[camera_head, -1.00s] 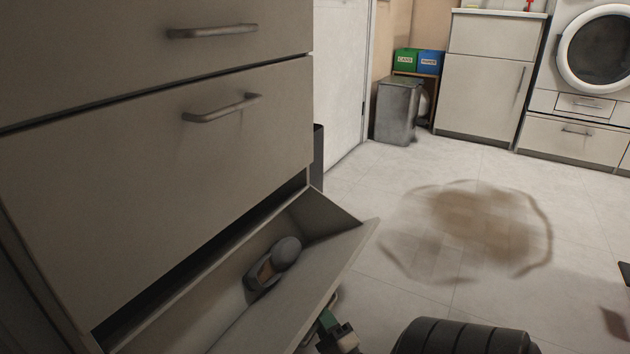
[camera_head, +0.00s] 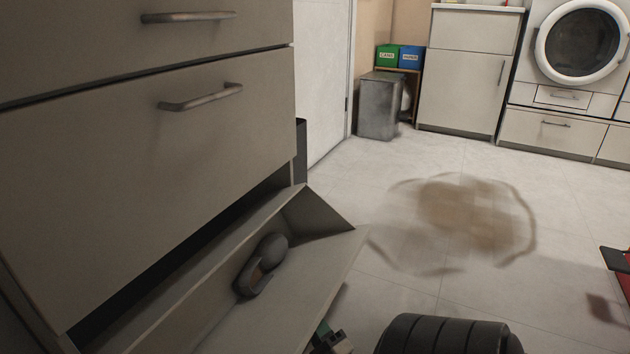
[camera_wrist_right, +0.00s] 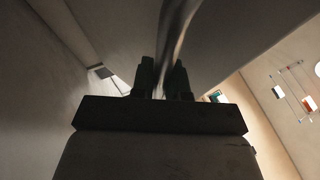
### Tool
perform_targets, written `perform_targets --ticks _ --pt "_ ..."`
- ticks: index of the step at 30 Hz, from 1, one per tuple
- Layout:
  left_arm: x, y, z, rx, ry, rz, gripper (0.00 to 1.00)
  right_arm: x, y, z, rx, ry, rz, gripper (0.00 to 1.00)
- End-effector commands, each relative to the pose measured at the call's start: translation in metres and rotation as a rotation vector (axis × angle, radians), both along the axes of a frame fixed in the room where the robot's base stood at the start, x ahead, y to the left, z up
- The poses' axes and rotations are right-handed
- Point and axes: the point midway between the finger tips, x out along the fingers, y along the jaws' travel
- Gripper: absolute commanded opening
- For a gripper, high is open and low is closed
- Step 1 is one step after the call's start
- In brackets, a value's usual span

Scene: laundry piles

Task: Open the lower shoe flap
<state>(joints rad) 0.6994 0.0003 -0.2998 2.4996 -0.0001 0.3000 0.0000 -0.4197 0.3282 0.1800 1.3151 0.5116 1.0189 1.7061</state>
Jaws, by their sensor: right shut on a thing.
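The lower shoe flap (camera_head: 285,308) of the beige cabinet is tilted outward at the bottom left of the head view, open at the top. A dark shoe (camera_head: 262,264) lies inside it. The upper flap (camera_head: 150,165), with a bar handle (camera_head: 203,97), is closed above it. My right gripper (camera_head: 331,340) is at the outer side of the lower flap, mostly cut off by the picture's bottom edge. In the right wrist view its fingers (camera_wrist_right: 160,80) are shut on a bar, the lower flap's handle (camera_wrist_right: 176,45). My left gripper is not in view.
The floor right of the flap is open, with a blurred brown round patch (camera_head: 465,220). A grey bin (camera_head: 379,106) stands by the door. White cabinets (camera_head: 461,90) and a washing machine (camera_head: 582,45) line the back. A red object (camera_head: 616,270) is at the right edge.

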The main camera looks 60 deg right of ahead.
Motion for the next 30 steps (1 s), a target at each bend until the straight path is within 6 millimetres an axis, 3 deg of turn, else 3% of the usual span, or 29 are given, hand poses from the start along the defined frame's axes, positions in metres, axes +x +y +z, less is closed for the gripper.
perform_targets --ticks 3,4,8,19,30 --pt "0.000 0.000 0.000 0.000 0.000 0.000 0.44 0.001 0.000 0.001 -0.001 -0.003 0.002 0.00" --pt "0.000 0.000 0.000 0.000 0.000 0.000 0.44 0.001 0.000 0.001 -0.001 -0.003 0.002 0.18" --pt "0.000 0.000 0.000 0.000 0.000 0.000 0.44 0.001 0.000 0.002 -0.001 -0.004 0.002 0.38" --pt "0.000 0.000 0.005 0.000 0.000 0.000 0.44 -0.006 0.002 -0.001 -0.001 -0.002 0.000 0.39" --pt "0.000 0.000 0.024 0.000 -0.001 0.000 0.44 -0.066 0.025 -0.031 0.002 0.004 0.000 0.39"
